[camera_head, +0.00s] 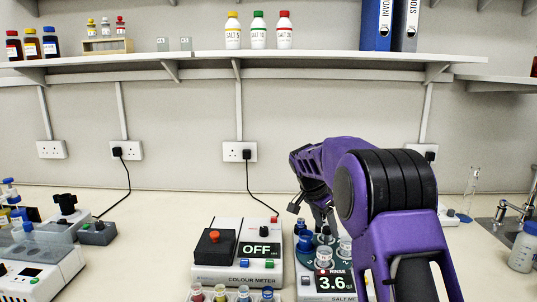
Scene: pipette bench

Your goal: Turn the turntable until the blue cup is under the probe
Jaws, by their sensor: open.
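The turntable (316,264), a dark teal disc on the salt meter (307,292), carries several small cups. A blue cup (305,240) sits at its back left. Pale cups stand at its front (324,256) and right (345,245). The probe cannot be made out, so I cannot tell which cup is under it. My purple arm covers the right part of the salt meter. My gripper (312,212) is open and points down above the back of the turntable, with no object seen between its fingers. The salt meter's display reads RINSE and 3.6.
The colour meter (238,252), display OFF, stands close left of the salt meter. Vials (221,293) are at its front. More instruments (40,262) stand far left; a flask (470,192) and a bottle (524,247) are right. A shelf (330,58) runs above. Bare bench lies behind.

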